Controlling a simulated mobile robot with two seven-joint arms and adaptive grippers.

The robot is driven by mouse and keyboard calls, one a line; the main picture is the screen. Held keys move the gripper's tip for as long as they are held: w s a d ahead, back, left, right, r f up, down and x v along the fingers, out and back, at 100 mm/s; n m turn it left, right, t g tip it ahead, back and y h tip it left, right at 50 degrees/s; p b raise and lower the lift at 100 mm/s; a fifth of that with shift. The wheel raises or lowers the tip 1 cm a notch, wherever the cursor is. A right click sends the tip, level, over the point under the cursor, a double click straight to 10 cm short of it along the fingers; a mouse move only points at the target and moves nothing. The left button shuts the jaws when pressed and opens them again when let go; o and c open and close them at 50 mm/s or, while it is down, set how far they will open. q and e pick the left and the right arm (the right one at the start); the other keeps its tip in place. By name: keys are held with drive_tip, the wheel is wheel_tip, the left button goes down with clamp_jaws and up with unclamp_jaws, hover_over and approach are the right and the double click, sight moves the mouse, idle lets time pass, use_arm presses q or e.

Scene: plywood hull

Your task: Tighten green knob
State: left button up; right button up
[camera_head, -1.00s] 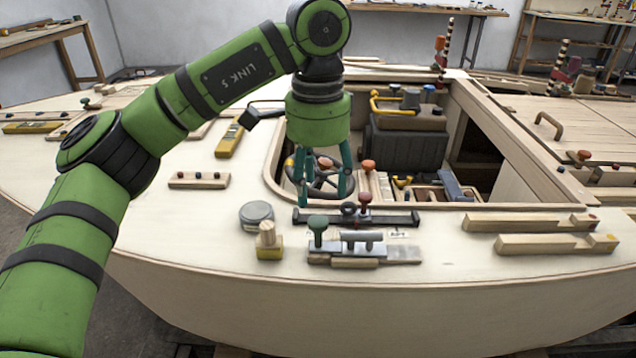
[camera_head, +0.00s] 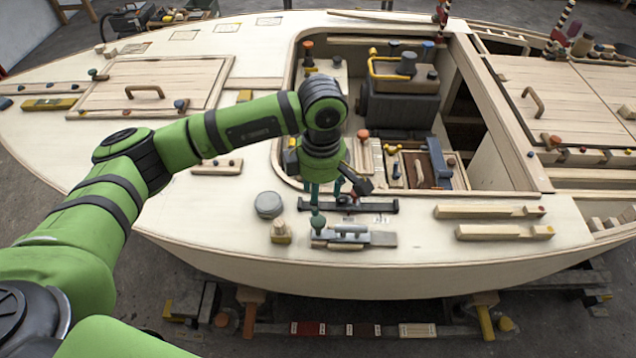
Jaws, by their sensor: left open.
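The green knob (camera_head: 317,222) stands upright at the left end of a small metal clamp fixture (camera_head: 383,239) on the pale plywood deck. My left gripper (camera_head: 326,197) points down with its teal fingers apart and empty. Its fingertips are just above and behind the knob in the picture, with the left finger nearly in line with the knob's top. I cannot tell whether that finger touches the knob. My right gripper is not in view.
A dark bar (camera_head: 382,207) lies just behind the fixture. A grey round tin (camera_head: 268,204) and a wooden block with a yellow base (camera_head: 281,231) stand to the left. Wooden strips (camera_head: 504,232) lie to the right. The open cockpit is behind, and the deck's front edge is close.

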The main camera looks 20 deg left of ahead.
sight(318, 220)
use_arm(q)
drive_tip(key=n+p, duration=0.1)
drive_tip(key=n, duration=0.1)
drive_tip(key=s+r+n+p, duration=0.1)
drive_tip(key=n, duration=0.1)
drive_tip(key=n+p, duration=0.1)
drive_tip(key=n, duration=0.1)
drive_tip(key=shift+s+d+r+p, duration=0.1)
drive_tip(key=shift+s+r+p, duration=0.05)
drive_tip(key=shift+s+p, duration=0.15)
drive_tip(key=shift+n, duration=0.3)
drive_tip(key=shift+f, duration=0.3)
wheel_tip(318, 220, down, 6)
drive_tip(key=p, duration=0.2)
drive_tip(key=shift+r+p, duration=0.15)
drive_tip(key=shift+p, duration=0.15)
drive_tip(key=shift+f, duration=0.6)
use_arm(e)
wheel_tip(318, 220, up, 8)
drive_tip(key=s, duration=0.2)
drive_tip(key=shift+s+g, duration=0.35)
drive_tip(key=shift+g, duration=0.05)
use_arm(q)
drive_tip(key=shift+c, duration=0.4)
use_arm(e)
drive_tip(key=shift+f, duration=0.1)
use_arm(q)
clamp_jaws()
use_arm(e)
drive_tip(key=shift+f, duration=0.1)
